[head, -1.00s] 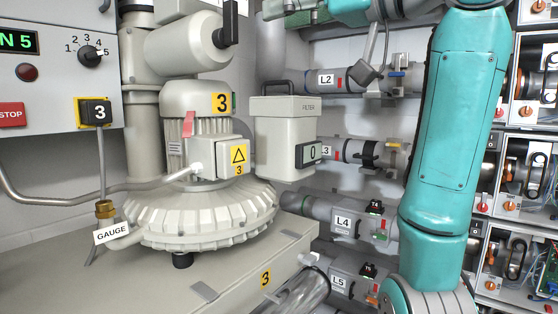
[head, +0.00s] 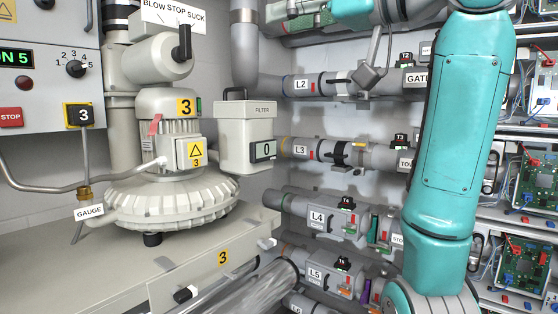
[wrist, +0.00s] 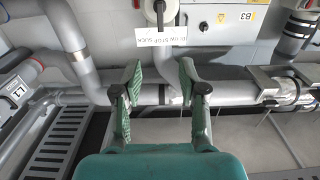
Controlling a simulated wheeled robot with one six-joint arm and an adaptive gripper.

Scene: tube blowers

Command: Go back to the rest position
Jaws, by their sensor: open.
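My gripper (wrist: 160,82) is open in the wrist view. Its two green-padded fingers stand apart with nothing between them. Behind the fingers run a grey pipe (wrist: 235,93) and a white sign reading BLOW STOP SUCK (wrist: 154,38). I cannot tell the distance from the fingertips to them. The gripper itself does not show in the head view.
Blower 3 (head: 170,205) stands on a bench at left, with a filter box (head: 246,135) beside it. Labelled pipes, L2 (head: 300,84) to L5 (head: 316,276), line the wall behind my arm. Racks with circuit boards (head: 524,262) stand close at right. A slatted grate (wrist: 62,135) lies at lower left in the wrist view.

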